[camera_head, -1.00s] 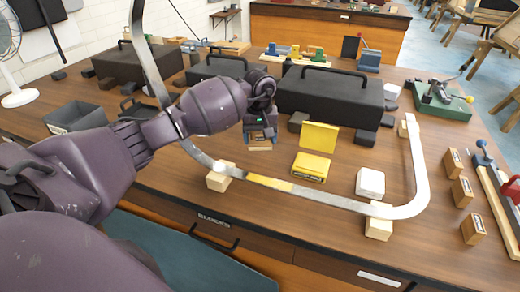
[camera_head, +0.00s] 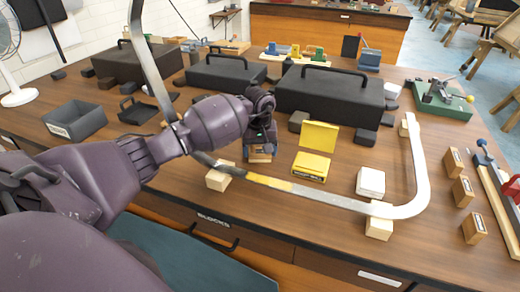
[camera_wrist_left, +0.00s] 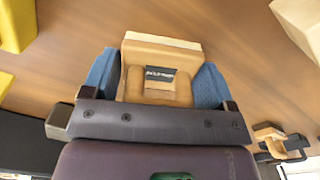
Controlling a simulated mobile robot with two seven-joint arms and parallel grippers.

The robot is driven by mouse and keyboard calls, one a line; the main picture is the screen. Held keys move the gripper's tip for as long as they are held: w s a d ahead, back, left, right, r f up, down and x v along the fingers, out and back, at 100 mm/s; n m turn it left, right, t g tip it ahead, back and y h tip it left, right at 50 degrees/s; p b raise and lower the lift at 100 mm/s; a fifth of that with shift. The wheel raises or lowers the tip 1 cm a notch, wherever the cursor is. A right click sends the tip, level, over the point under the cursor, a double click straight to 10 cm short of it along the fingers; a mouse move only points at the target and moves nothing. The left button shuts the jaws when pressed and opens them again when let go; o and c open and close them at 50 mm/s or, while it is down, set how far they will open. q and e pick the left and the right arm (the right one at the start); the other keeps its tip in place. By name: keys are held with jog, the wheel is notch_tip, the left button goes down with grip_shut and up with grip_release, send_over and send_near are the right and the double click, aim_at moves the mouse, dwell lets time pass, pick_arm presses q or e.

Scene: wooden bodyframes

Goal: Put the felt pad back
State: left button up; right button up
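My left gripper (camera_head: 261,146) points down near the middle of the bench, left of an open yellow tin (camera_head: 310,166). Its blue-lined fingers sit on both sides of a tan block (camera_head: 260,154), which also shows in the left wrist view (camera_wrist_left: 162,52) with a pale far edge and a small dark label. The fingers appear closed on it. I cannot tell whether this block is the felt pad; no other piece is clearly one. Whether the block touches the bench is unclear. My right gripper is not in view.
A curved metal-and-wood frame (camera_head: 320,197) rests on pale blocks in front of the gripper. A white box (camera_head: 370,182) stands right of the tin. Dark cases (camera_head: 330,95) stand behind, a grey bin (camera_head: 76,121) at left. Several labelled wooden blocks (camera_head: 462,191) line the right.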

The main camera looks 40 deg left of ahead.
pick_arm(q)
jog(key=o, duration=0.3)
jog(key=shift+r, duration=6.2)
